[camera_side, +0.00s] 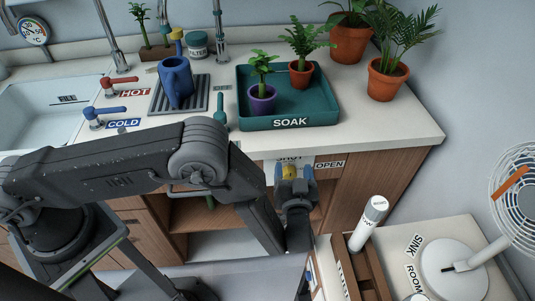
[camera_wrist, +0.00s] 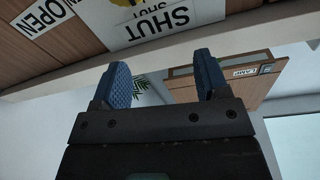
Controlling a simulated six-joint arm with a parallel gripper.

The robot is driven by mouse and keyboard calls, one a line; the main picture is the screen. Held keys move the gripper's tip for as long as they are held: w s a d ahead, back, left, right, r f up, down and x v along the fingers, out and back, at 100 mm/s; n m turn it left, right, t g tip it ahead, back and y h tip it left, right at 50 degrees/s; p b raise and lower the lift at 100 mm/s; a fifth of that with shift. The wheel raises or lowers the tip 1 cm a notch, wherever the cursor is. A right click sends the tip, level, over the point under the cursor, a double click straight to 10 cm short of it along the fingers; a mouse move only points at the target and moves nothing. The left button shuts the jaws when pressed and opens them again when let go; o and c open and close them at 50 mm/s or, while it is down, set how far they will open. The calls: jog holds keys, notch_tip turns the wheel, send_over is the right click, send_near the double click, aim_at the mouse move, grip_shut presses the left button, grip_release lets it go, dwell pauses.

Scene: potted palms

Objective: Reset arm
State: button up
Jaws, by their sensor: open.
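My gripper (camera_side: 292,172) hangs in front of the counter's right part, below the counter edge, in the side view. In the wrist view its two blue ribbed fingers (camera_wrist: 163,82) stand apart with nothing between them. A white sign reading SHUT (camera_wrist: 165,20) lies beyond the fingers in the wrist view. In the side view the gripper partly covers a yellow-marked sign, and an OPEN label (camera_side: 329,165) shows to its right. The arm reaches in from the left, clear of the plants.
A teal SOAK tray (camera_side: 330,113) holds a purple-potted palm (camera_side: 262,98) and a terracotta-potted fern (camera_side: 302,72). A blue watering can (camera_side: 176,82) stands on a grey drain mat (camera_side: 207,95). A fan (camera_side: 515,195) and white cylinder (camera_side: 368,222) are at right.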

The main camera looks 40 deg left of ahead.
jog(key=w+d+r+t+h, duration=0.1)
jog(key=w+d+r+h, duration=0.15)
jog(key=r, duration=0.45)
jog(key=w+d+r+t+h, duration=0.1)
jog(key=w+r+t+h, duration=0.1)
jog(key=w+r+h, duration=0.35)
jog(key=s+a+r+m+g+h, duration=0.1)
jog(key=a+r+m+h, duration=0.15)
jog(key=r, duration=0.55)
jog(key=s+a+r+m+g+h, duration=0.1)
jog(key=s+a+r+g+h, duration=0.2)
jog(key=r, duration=0.6)
jog(key=s+a+r+m+g+h, duration=0.25)
jog(key=s+a, duration=0.45)
jog(key=s, duration=0.4)
jog(key=s+a+f+g+y, duration=0.1)
jog(key=s+a+f+g, duration=0.1)
jog(key=s+a, duration=0.3)
jog(key=s+a+f+g+y, duration=0.2)
jog(key=s+a+g, duration=0.1)
jog(key=s, duration=1)
jog(key=shift+a+y, duration=0.3)
jog(key=shift+a, duration=0.55)
